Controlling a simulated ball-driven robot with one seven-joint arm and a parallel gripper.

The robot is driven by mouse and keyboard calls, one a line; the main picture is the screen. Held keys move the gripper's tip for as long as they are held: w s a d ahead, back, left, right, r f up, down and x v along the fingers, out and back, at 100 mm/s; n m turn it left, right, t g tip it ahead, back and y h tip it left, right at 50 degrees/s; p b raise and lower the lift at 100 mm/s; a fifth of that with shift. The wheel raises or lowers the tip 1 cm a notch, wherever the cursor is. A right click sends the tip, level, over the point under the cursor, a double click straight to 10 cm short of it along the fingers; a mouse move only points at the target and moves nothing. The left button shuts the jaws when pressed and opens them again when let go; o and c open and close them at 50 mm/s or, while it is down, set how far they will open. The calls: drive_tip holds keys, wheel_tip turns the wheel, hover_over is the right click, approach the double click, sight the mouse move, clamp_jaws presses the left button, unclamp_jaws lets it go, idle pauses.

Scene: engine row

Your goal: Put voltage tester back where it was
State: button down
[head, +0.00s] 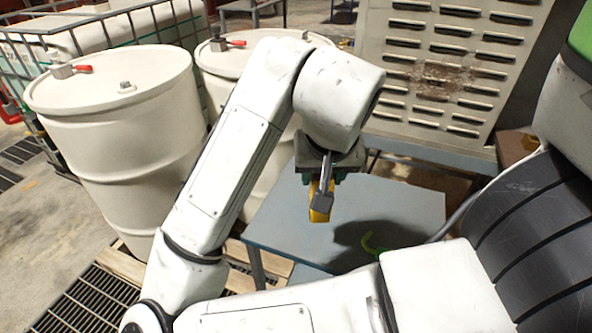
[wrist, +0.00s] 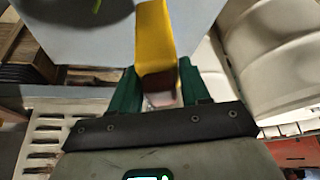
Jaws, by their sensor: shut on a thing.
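The yellow voltage tester (head: 320,204) is held in my gripper (head: 321,188), above the blue-grey table (head: 408,205). In the wrist view the yellow tester (wrist: 153,38) points away from the camera, between the two green fingers of my gripper (wrist: 160,82). The fingers are shut on it. A gap between the tester's lower end and the tabletop seems to show, but its height is hard to tell. Part of the tester is hidden by the gripper.
A bright green curved thing (head: 372,246) lies on the table, in a dark shadow. White drums (head: 120,130) stand on a pallet at the left. A louvred metal panel (head: 440,75) stands behind the table. Bare tabletop shows right of the gripper.

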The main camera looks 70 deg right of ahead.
drive_tip(key=shift+d+r+p, duration=0.1)
drive_tip(key=shift+r+p, duration=0.2)
drive_tip(key=shift+p, duration=0.25)
drive_tip(key=w+d+f, duration=0.3)
drive_tip(key=f, duration=0.3)
drive_tip(key=w+d+f+b, duration=0.1)
drive_tip(key=w+d+f, duration=0.2)
drive_tip(key=w+f, duration=0.1)
drive_tip(key=shift+b+x, duration=0.3)
drive_tip(key=shift+x, duration=0.65)
drive_tip(key=shift+s+f, duration=0.1)
drive_tip(key=shift+s, duration=0.05)
drive_tip(key=shift+f, duration=0.15)
drive_tip(key=c, duration=0.5)
unclamp_jaws()
